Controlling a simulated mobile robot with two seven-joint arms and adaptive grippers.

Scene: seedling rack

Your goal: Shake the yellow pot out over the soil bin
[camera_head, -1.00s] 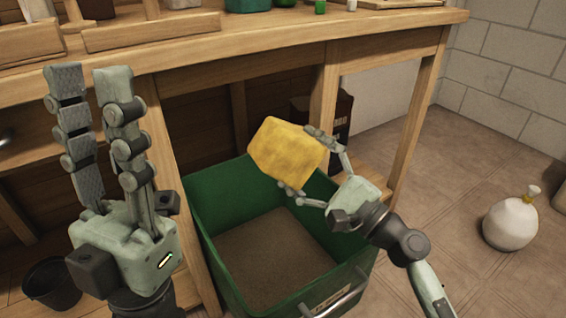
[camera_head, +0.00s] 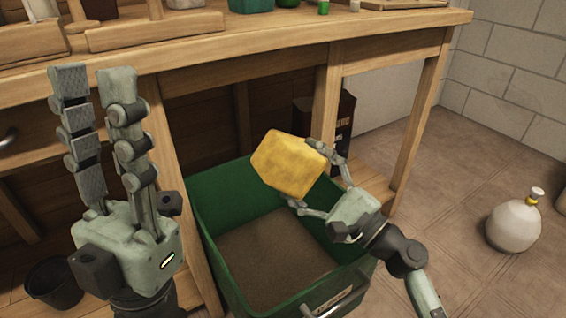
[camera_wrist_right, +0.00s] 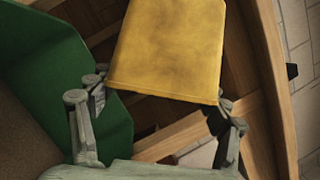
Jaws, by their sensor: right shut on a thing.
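The yellow pot (camera_head: 287,164) is tipped on its side in the air above the green soil bin (camera_head: 222,195). My right gripper (camera_head: 309,176) is shut on it, with one finger on each side. In the right wrist view the pot (camera_wrist_right: 170,45) sits between the fingers, its straight edge toward the palm. The bin's green wall (camera_wrist_right: 50,60) shows at the left there. Brown soil (camera_head: 272,252) covers the bin floor. The pot's inside is hidden, and no falling soil is visible. My left gripper (camera_head: 93,78) is open, empty and upright, left of the bin.
The wooden bench (camera_head: 250,47) runs behind and above the bin, with a leg (camera_head: 327,115) just behind the pot. A dark box (camera_head: 345,118) stands under it. A black bucket (camera_head: 52,284) is at the lower left. A white sack (camera_head: 514,225) stands on open floor at right.

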